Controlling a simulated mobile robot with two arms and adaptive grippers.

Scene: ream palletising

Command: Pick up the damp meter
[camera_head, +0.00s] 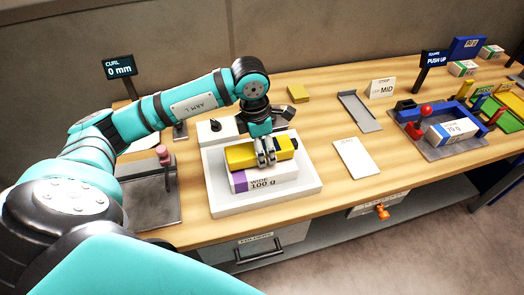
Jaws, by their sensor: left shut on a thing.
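The damp meter (241,156), a yellow block with a dark end at its right, lies over the top of a white ream marked "WIDE 100 g" (272,184). My left gripper (267,160) comes down on it from above and is shut on it. The gripper's fingers hide part of the meter's front side. I cannot tell whether the meter touches the ream. The ream has a purple end and sits in a pale tray (232,209). My right gripper is not in view.
A blue frame fixture (462,148) with a red knob and another ream stands at the right. A grey angled plate (360,112), a white sheet (353,158) and a yellow pad (299,92) lie between. A dark plate (150,205) is at the left. Bare wood surrounds the sheet.

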